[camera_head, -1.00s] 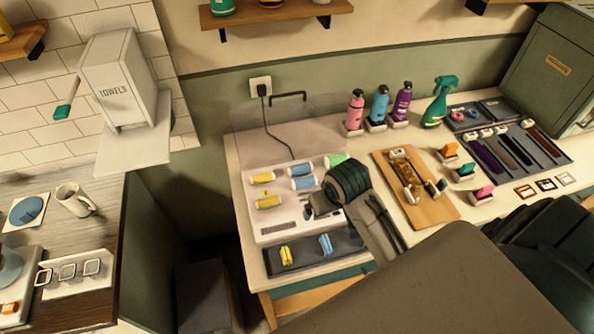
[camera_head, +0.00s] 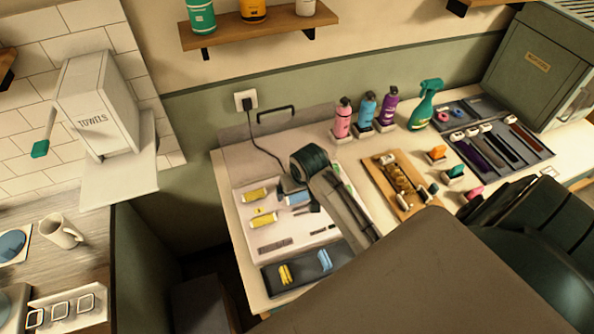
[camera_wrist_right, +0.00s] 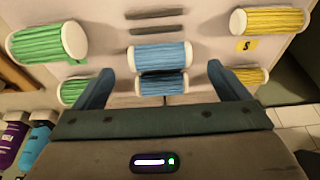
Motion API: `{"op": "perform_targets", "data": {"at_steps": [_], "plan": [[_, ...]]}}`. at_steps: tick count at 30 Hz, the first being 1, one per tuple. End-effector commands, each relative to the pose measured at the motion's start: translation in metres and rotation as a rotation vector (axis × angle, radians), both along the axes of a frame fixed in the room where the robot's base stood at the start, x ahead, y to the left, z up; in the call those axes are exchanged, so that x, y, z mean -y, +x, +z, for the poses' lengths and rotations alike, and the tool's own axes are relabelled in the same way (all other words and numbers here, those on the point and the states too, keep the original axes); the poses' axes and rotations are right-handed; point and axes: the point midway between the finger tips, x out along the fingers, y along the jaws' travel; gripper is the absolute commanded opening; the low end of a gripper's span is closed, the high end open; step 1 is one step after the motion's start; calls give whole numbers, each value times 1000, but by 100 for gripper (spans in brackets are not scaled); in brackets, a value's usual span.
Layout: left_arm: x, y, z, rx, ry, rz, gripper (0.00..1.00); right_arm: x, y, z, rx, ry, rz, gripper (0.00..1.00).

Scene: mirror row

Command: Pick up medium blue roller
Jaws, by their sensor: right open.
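Two blue rollers with white ends lie one behind the other on the white tray (camera_head: 283,244). In the right wrist view, the larger-looking blue roller (camera_wrist_right: 160,57) is in the upper middle, and a second blue roller (camera_wrist_right: 162,83) is just below it, partly cut off by the gripper body. I cannot tell their true sizes for certain. In the head view, one blue roller (camera_head: 297,198) shows partly beside my right gripper. My right gripper (camera_wrist_right: 161,88) is open and empty, with its two blue-grey fingers to either side of the blue pair. My left gripper is not in view.
Yellow rollers (camera_wrist_right: 268,20) and green rollers (camera_wrist_right: 48,42) flank the blue ones. A dark tray (camera_head: 300,283) with clips lies in front. A wooden board (camera_head: 378,176) and several bottles (camera_head: 343,118) stand to the right. A cable hangs behind.

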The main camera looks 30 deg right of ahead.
Motion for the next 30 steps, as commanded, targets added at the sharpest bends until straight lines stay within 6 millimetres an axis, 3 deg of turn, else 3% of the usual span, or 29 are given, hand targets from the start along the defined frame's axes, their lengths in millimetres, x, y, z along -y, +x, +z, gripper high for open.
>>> {"op": "perform_targets", "data": {"at_steps": [1,5,14,15,22,24,30], "plan": [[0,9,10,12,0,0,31,0,3,-2,-4,1,0,95],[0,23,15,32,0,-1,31,1,8,-19,-3,0,1,95],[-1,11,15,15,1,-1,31,1,10,-28,1,-1,1,95],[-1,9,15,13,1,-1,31,1,10,-28,1,-1,1,93],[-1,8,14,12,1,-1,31,1,10,-28,1,-1,1,47],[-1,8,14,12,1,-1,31,1,10,-27,1,-1,1,42],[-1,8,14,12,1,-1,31,2,10,-27,1,-1,1,42]]}}
